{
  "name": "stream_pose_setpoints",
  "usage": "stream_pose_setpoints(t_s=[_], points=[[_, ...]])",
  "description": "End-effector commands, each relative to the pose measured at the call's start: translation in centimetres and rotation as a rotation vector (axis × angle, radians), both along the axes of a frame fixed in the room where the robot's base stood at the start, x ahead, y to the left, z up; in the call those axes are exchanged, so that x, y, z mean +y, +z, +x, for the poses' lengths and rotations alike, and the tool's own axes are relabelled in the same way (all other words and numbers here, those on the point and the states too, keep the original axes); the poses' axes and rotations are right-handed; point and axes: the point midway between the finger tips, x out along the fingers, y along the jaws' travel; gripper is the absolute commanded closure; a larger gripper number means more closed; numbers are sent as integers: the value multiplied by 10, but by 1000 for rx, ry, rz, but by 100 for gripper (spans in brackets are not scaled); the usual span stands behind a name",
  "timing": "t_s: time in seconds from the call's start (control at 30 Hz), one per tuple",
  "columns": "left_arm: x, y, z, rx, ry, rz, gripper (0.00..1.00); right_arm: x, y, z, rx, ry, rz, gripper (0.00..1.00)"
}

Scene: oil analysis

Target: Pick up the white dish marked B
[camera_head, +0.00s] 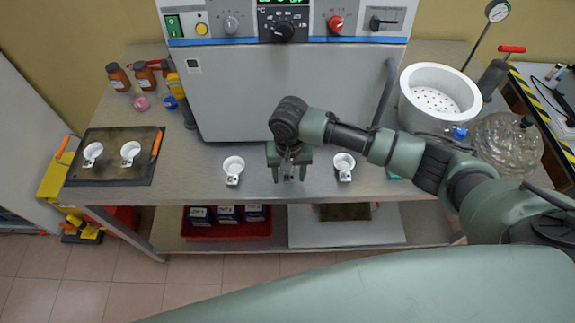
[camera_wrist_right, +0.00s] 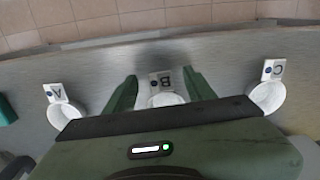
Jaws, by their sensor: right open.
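The white dish marked B (camera_wrist_right: 165,99) shows in the right wrist view, with its black B on a square tab that points to the table's front edge. My right gripper (camera_head: 289,175) is open above the table, and in the wrist view its green fingers (camera_wrist_right: 161,88) stand on either side of dish B, with the dish's near part hidden by the gripper body. I cannot tell whether the fingers touch it. In the head view the gripper hides dish B. White dishes marked A (camera_wrist_right: 66,113) and C (camera_wrist_right: 268,98) stand on either side. My left gripper is not in view.
A large grey oven (camera_head: 285,85) stands behind the dishes. Brown bottles (camera_head: 118,78) stand at back left; a white perforated pot (camera_head: 415,105) and a glass vessel (camera_head: 505,148) are at right.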

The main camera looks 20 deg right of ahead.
Motion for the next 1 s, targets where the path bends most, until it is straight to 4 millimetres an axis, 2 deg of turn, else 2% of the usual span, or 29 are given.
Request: stream_pose_setpoints(t_s=[0.13,0.37,0.57,0.87,1.0], points=[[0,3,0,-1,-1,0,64,0,-14,-1,1,1,0,45],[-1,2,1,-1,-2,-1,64,0,-16,0,-1,2,1,45],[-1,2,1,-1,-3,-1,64,0,-15,0,-1,2,1,98],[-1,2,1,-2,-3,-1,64,0,-14,0,-1,2,1,100],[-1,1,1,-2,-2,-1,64,0,-8,0,-2,2,1,100]])
